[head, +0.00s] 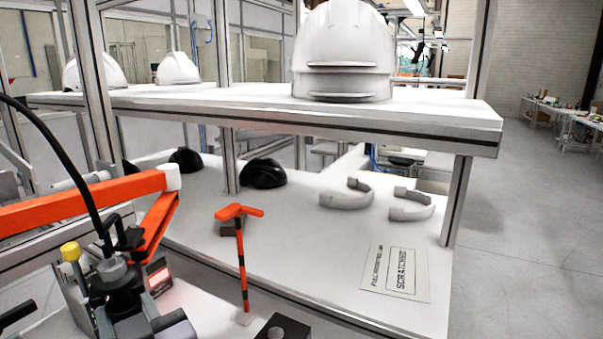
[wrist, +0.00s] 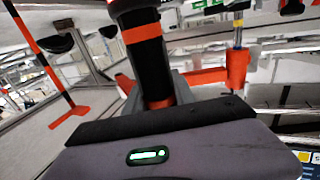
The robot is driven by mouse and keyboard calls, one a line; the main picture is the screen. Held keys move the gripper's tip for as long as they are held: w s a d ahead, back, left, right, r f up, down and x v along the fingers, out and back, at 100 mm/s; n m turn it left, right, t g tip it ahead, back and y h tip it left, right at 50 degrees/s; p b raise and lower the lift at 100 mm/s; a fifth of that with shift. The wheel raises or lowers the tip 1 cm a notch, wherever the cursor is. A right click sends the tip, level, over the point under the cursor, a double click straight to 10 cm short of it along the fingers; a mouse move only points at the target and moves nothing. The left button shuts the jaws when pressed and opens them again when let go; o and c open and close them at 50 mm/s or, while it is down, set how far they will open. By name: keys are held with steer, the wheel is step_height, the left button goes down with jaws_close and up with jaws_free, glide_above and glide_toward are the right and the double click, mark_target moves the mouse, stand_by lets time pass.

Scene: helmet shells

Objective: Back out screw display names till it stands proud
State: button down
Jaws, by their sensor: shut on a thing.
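My gripper (wrist: 152,98) is shut on a black cylindrical tool with orange bands (wrist: 145,52), which runs away from the jaws toward the top of the wrist view. Its far end is cut off there. In the head view my gripper (head: 150,322) is at the lower left, partly cut off by the bottom edge, and the held tool cannot be made out. A small red-lit panel (head: 158,279) shows just behind it, its text too small to read. I cannot pick out the screw in either view.
An orange-and-black T-handled tool (head: 242,262) stands upright on the white bench (head: 305,240), also visible in the wrist view (wrist: 42,52). A black block (head: 284,329) is at the front. Black shells (head: 263,174), grey curved parts (head: 347,195) and a "SCRATCHED" label (head: 401,270) lie behind. White helmets (head: 343,50) stand above.

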steer(key=shift+d+f, duration=0.1)
steer(key=shift+f, duration=0.6)
stand_by(1.7)
steer(key=shift+r+p, duration=1.7)
steer(key=shift+r, duration=1.5)
